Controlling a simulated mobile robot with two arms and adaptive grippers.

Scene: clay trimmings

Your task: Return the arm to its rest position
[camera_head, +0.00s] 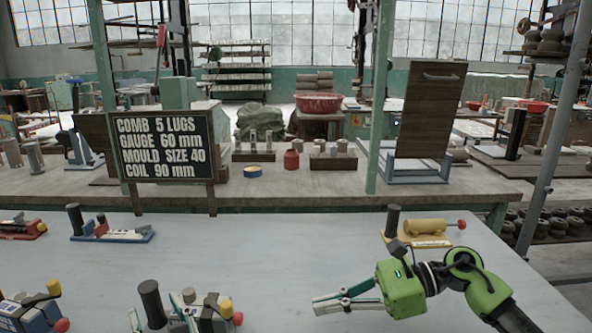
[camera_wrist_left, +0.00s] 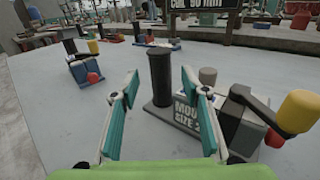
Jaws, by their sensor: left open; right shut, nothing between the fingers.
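My left gripper (camera_head: 157,308) is at the bottom edge of the head view, its teal-padded fingers apart. In the left wrist view the open left gripper (camera_wrist_left: 160,76) has a dark upright post (camera_wrist_left: 160,66) showing between its fingers; nothing is gripped. I cannot tell how far the fingers are from the post. My right gripper (camera_head: 317,305), with a green body, reaches in from the right over the grey table (camera_head: 290,255); its fingers are shut and empty.
A yellow device (camera_head: 425,228) stands behind my right gripper. A blue-based device (camera_head: 112,235) and a red one (camera_head: 22,229) stand at the back left. A sign (camera_head: 162,145) rises behind the table. The table's middle is clear.

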